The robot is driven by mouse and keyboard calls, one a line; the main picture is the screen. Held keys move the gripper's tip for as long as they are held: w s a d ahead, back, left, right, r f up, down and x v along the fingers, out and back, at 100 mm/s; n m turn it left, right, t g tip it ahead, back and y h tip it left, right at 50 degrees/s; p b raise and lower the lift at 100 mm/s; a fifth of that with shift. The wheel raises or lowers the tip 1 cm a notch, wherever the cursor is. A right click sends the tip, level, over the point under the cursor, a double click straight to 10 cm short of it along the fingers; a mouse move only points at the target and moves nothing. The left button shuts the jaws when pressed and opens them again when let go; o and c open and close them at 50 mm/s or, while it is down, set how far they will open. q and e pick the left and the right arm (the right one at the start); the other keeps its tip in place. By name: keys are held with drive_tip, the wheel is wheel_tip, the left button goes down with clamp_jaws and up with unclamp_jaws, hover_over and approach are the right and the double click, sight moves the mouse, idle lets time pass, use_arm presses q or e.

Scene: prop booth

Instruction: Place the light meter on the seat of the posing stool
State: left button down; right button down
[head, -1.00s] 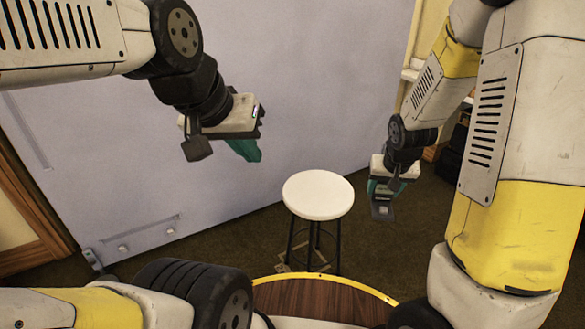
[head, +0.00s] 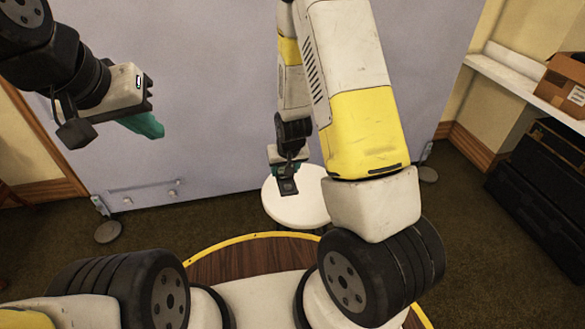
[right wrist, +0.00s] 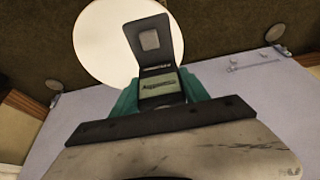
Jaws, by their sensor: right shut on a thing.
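The light meter (head: 288,187) is a small black device with a pale square patch and a small display. My right gripper (head: 287,166) is shut on it. The right wrist view shows the meter (right wrist: 154,62) between teal fingers, sticking out beyond them. The posing stool's round white seat (head: 300,210) lies behind the meter in the head view and also shows in the right wrist view (right wrist: 96,45). My right arm hides part of the seat. My left gripper (head: 143,125) is raised at the left, away from the stool, its finger gap hidden.
A large grey panel (head: 200,110) on feet stands behind the stool. At the right are a shelf (head: 500,78) with a cardboard box (head: 566,86) and dark cases (head: 540,180) on the floor. Dark carpet around the stool is clear.

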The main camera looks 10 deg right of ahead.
wheel_tip(320, 180, down, 11)
drive_tip(key=s+a, duration=0.1)
drive_tip(key=w+d, duration=0.3)
drive_tip(key=w, duration=0.1)
drive_tip(key=w+d, duration=0.3)
drive_tip(key=w, duration=0.1)
drive_tip(key=w+d+f, duration=0.1)
drive_tip(key=w+d, duration=0.2)
drive_tip(key=shift+w, duration=0.4)
drive_tip(key=shift+w+d+f, duration=0.1)
drive_tip(key=shift+f, duration=0.8)
drive_tip(key=shift+w+d+f, duration=0.1)
drive_tip(key=shift+f, duration=0.8)
drive_tip(key=shift+f, duration=0.15)
drive_tip(key=c, duration=0.6)
unclamp_jaws()
